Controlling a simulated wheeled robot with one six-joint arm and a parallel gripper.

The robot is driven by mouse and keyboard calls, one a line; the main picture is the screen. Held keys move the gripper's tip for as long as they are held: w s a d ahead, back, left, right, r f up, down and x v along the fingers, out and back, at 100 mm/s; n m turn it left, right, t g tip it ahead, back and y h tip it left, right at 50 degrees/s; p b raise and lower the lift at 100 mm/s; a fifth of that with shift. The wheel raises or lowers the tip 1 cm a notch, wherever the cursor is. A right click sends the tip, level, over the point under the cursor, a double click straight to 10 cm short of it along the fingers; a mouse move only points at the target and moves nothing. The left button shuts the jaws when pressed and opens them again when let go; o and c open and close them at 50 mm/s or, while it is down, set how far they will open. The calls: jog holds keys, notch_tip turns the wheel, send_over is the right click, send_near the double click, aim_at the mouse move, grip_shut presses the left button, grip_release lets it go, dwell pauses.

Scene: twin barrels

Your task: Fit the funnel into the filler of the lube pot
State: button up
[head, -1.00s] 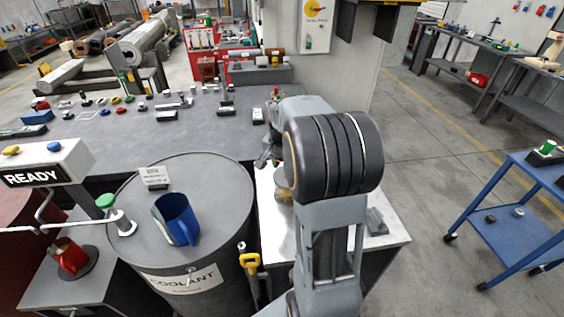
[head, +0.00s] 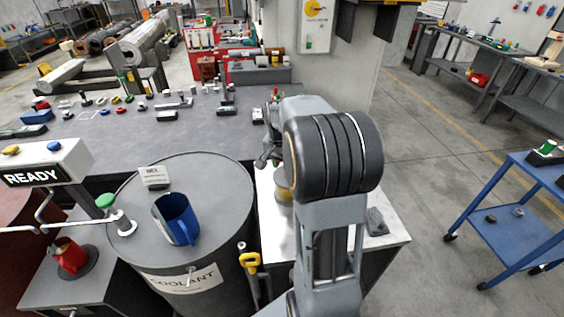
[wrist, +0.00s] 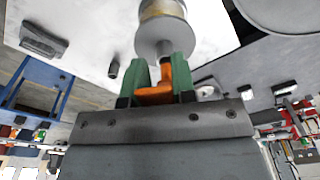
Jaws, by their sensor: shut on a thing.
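My gripper (wrist: 164,82) has green fingers and is shut on an orange bent piece. The piece appears to be part of the funnel (wrist: 160,95); its full shape is hidden by the fingers. The lube pot (wrist: 163,10), a round silver body with a brass-coloured band, stands just beyond the fingertips in the wrist view. A short grey stub shows between pot and fingers; I cannot tell whether it touches the orange piece. In the head view the pot (head: 284,190) stands on the pale metal table, partly hidden by my arm.
The pale table (head: 270,225) also holds a dark block (head: 376,221). A grey bench (head: 200,135) with small parts lies behind. A blue cart (head: 515,235) is at right.

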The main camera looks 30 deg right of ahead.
jog(key=shift+f+b, duration=1.55)
jog(key=shift+f, duration=0.55)
jog(key=o, duration=1)
jog(key=r, duration=0.9)
jog(key=a+r, duration=0.1)
jog(key=r, duration=0.3)
jog(key=shift+s+r, duration=0.4)
jog(key=shift+s, duration=0.1)
